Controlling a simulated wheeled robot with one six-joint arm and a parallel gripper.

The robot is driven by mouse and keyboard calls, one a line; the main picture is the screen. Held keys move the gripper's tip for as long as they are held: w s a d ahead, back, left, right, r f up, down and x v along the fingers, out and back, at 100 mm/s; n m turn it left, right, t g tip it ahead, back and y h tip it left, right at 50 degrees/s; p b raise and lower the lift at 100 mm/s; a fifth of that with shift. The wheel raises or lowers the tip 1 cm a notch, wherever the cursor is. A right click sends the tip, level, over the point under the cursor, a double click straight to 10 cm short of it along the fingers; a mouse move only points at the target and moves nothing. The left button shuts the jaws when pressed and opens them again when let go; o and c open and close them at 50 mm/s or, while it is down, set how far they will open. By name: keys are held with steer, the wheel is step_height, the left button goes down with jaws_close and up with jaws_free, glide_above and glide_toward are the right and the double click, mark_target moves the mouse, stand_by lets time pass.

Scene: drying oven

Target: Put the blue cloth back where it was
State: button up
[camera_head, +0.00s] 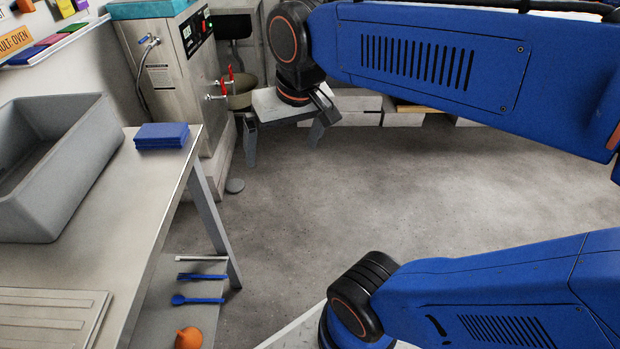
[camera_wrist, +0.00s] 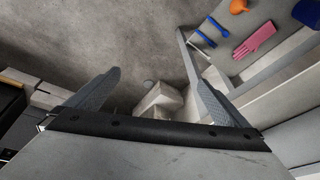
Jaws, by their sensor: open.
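A folded blue cloth (camera_head: 162,135) lies flat on the far right corner of the grey worktop (camera_head: 140,190) in the head view. I cannot make it out in the wrist view. My gripper (camera_head: 285,138) is open over the floor, to the right of the cloth and apart from it. Its two fingers point down with nothing visible between them.
A grey basin (camera_head: 55,165) stands left of the cloth. A steel oven (camera_head: 175,75) with red-handled taps (camera_head: 222,90) stands behind, a teal item (camera_head: 150,9) on top. Blue utensils (camera_head: 198,299) and an orange funnel (camera_head: 188,338) lie on the lower shelf. Open floor (camera_head: 400,190) lies right.

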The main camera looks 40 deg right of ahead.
steer(key=s+d+f+n+t, duration=0.1)
steer(key=s+d+f, duration=0.1)
steer(key=s+f, duration=0.3)
steer(key=shift+s+d+f, duration=0.3)
steer(key=shift+s+f, duration=0.05)
steer(key=shift+f, duration=0.45)
stand_by(0.5)
